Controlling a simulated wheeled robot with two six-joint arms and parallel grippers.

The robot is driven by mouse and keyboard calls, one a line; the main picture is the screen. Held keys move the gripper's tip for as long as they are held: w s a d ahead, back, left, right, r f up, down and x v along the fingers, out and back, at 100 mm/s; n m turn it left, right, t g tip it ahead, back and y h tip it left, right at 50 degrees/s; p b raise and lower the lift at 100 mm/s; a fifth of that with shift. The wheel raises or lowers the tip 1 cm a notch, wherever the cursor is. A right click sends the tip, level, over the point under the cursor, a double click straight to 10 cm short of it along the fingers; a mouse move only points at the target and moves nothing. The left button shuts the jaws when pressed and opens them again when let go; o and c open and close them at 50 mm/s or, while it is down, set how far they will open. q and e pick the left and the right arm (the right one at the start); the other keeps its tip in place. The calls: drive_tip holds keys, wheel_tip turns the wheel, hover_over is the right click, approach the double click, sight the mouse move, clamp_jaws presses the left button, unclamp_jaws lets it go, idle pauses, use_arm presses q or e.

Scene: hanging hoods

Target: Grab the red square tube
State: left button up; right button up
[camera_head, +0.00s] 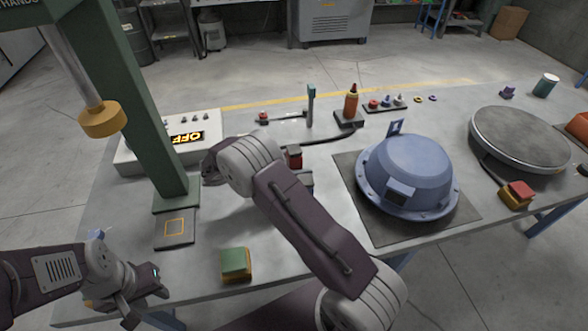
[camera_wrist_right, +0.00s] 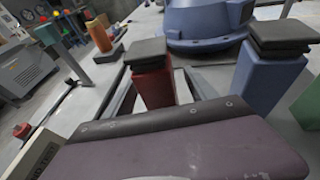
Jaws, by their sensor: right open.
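The red square tube (camera_wrist_right: 152,84) stands upright with a dark square cap in the right wrist view. In the head view its red side (camera_head: 294,153) shows just right of my right wrist, and the arm partly hides the area around it. My right gripper (camera_wrist_right: 180,140) is open; its purple-grey body fills the lower part of the wrist view, just in front of the red tube. Nothing is seen held in it. My left gripper (camera_head: 142,287) is low at the left front of the table, away from the tube; its jaw opening is unclear.
A blue square tube (camera_wrist_right: 265,84) stands right of the red one, with a green piece (camera_wrist_right: 312,105) beyond. A blue dome (camera_head: 408,172) sits on a dark mat. A green post (camera_head: 140,110) and control box (camera_head: 190,140) stand left. A green-topped block (camera_head: 235,263) is near the front.

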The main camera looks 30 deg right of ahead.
drive_tip(key=shift+x, duration=1.2)
drive_tip(key=shift+a, duration=0.1)
clamp_jaws()
wheel_tip(320, 180, up, 10)
drive_tip(key=p, duration=0.1)
